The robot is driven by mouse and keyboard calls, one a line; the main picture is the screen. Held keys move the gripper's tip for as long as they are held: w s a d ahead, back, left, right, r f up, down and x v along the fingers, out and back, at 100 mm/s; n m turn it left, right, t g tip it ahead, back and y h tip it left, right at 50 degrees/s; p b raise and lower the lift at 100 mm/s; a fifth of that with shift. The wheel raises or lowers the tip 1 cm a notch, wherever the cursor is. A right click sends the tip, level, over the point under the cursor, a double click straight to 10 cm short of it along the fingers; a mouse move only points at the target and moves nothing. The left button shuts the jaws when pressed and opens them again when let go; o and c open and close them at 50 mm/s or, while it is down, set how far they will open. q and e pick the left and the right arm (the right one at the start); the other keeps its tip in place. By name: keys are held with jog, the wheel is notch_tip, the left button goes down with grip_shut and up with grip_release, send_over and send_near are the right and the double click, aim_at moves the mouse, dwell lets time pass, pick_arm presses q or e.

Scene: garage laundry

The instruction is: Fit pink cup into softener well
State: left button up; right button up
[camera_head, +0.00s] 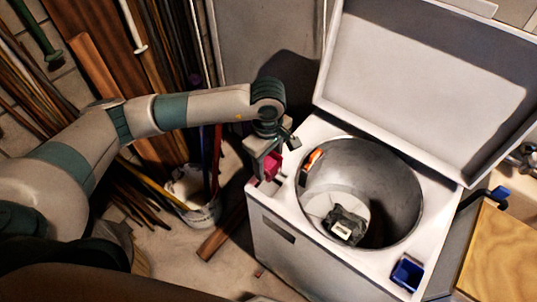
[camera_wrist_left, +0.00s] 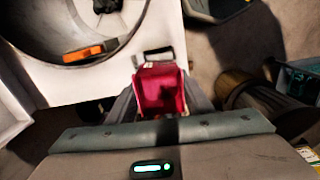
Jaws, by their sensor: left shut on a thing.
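The pink cup (camera_head: 271,164) is held in my left gripper (camera_head: 265,160) over the near-left part of the washer's white top (camera_head: 304,235). In the left wrist view the cup (camera_wrist_left: 160,88) sits between the fingers of the gripper (camera_wrist_left: 160,100), its open mouth facing the camera. A dark rectangular opening (camera_wrist_left: 152,57), which looks like the softener well, shows in the white top just beyond the cup and is partly hidden by it. I cannot tell whether the cup touches the top. My right gripper is not in view.
The open drum (camera_head: 400,190) holds a dark item with a white part (camera_head: 345,228). An orange-and-black object (camera_head: 313,160) lies at its left rim. The raised lid (camera_head: 420,80) stands behind. A bucket (camera_head: 200,212) stands left.

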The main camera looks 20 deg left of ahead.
pick_arm(q)
jog(key=shift+s+d+f+n, duration=0.1)
jog(key=shift+f+n, duration=0.1)
jog(key=shift+n, duration=0.1)
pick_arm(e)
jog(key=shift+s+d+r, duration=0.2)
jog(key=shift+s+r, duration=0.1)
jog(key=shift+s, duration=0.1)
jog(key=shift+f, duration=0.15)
